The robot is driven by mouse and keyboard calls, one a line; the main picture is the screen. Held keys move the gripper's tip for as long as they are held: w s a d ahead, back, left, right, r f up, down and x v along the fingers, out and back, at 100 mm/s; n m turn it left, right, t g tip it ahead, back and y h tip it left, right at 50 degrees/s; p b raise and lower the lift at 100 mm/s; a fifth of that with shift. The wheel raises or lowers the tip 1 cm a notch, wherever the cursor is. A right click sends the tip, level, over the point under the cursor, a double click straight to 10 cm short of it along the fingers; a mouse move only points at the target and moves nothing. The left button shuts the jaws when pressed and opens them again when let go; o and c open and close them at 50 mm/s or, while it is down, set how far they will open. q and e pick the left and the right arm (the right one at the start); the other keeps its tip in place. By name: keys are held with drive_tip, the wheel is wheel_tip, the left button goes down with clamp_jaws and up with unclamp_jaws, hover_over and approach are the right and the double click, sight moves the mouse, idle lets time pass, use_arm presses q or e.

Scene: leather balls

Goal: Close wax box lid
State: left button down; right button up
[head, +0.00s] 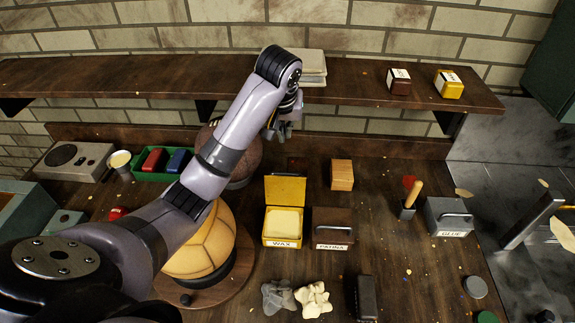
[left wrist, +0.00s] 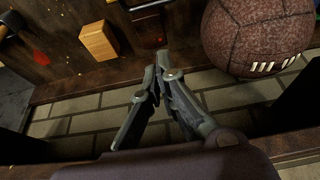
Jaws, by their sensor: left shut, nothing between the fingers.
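The yellow wax box (head: 283,242) stands on the workbench with "WAX" on its front and a pale block of wax inside. Its yellow lid (head: 285,189) stands open and upright at the back edge. My left gripper (head: 281,132) is above the back of the bench, up and behind the box, apart from the lid. The left wrist view shows its fingers (left wrist: 160,75) shut and empty; the wax box cannot be made out there. My right gripper is not in view.
A dark patina box (head: 332,240) stands just right of the wax box. A wooden block (head: 341,175) is behind it. A brown ball (left wrist: 258,38) is near my left gripper. A yellow ball (head: 203,245) is left of the wax box. A shelf (head: 350,97) runs along the wall.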

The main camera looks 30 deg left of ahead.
sight(286, 187)
use_arm(q)
drive_tip(key=s+f+p+x, duration=0.1)
drive_tip(key=p+x, duration=0.5)
drive_tip(key=x, duration=0.8)
drive_tip(key=shift+s+d+f, duration=0.25)
drive_tip(key=shift+s+d, duration=0.1)
drive_tip(key=shift+s, duration=0.3)
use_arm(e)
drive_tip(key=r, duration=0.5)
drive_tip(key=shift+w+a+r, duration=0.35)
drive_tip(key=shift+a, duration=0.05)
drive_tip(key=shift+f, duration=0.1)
